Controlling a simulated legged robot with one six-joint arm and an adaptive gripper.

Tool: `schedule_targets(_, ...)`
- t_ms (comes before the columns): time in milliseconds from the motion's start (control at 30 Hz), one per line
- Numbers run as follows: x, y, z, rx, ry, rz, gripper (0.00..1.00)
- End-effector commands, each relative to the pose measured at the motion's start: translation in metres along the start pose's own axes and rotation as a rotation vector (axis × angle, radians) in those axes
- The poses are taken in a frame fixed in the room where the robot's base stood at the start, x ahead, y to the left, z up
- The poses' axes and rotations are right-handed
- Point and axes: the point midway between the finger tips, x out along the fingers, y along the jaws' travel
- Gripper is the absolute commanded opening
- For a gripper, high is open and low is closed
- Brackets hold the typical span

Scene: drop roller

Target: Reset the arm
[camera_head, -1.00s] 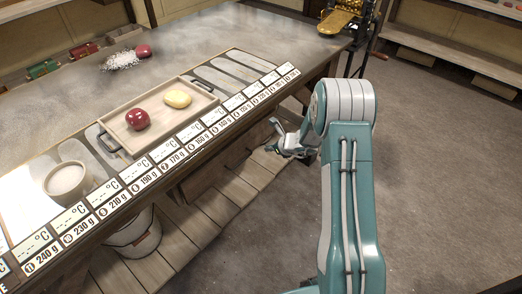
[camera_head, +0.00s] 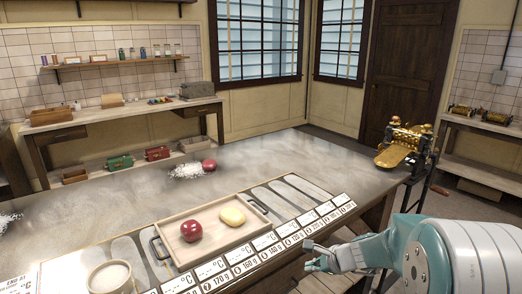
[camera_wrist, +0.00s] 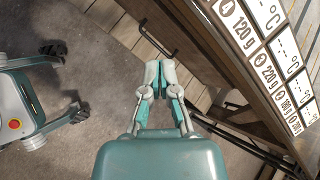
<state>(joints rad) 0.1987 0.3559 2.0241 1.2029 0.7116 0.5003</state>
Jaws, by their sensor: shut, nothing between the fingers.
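My gripper (camera_wrist: 158,74) is shut with its fingertips together and nothing between them, in the wrist view. It hangs over the floor beside the table's labelled front edge. In the head view my gripper (camera_head: 311,256) shows small at the lower right, just off the table's front edge. My teal and white arm fills the lower right corner there and hides part of the table's near side.
The table (camera_head: 120,200) holds a wooden tray (camera_head: 210,245) with a red ball and a yellow lump. A pale bowl (camera_head: 110,277) stands left of it, white powder (camera_head: 186,171) behind. A golden roller machine (camera_head: 404,145) stands at the far right corner.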

Motion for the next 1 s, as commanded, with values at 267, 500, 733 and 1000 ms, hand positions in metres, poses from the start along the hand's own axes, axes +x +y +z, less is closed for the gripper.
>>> schedule_targets(267, -0.073, 0.042, 0.066, -0.506, 0.049, 0.098, 0.0)
schedule_targets(500, -0.13, 0.09, 0.096, -0.921, 0.127, 0.194, 0.0)
schedule_targets(733, -0.181, 0.137, 0.103, -1.294, 0.236, 0.296, 0.0)
schedule_targets(1000, -0.228, 0.181, 0.094, -1.648, 0.391, 0.427, 0.0)
